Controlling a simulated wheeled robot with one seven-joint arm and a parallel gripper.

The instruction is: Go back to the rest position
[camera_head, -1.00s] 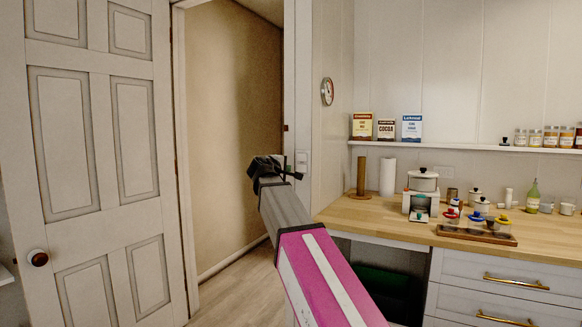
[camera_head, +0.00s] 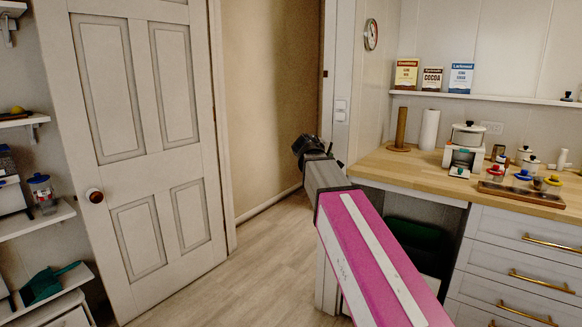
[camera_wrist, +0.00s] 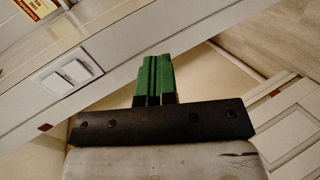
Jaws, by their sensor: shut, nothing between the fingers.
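My gripper (camera_wrist: 154,78) shows in the wrist view with its two green fingers together and nothing between them. In the head view my arm reaches forward from the lower right. Its dark end stands in front of the doorway and the left end of the counter, and the fingers are hard to make out there. The gripper is in the air, apart from the counter and the door.
A white door (camera_head: 137,130) stands at left, beside shelves (camera_head: 40,218) with jars and a dustpan. A wooden counter (camera_head: 400,167) at right holds a white appliance (camera_head: 464,150), a paper roll (camera_head: 429,130) and lidded jars. Bare floor (camera_head: 262,262) lies between.

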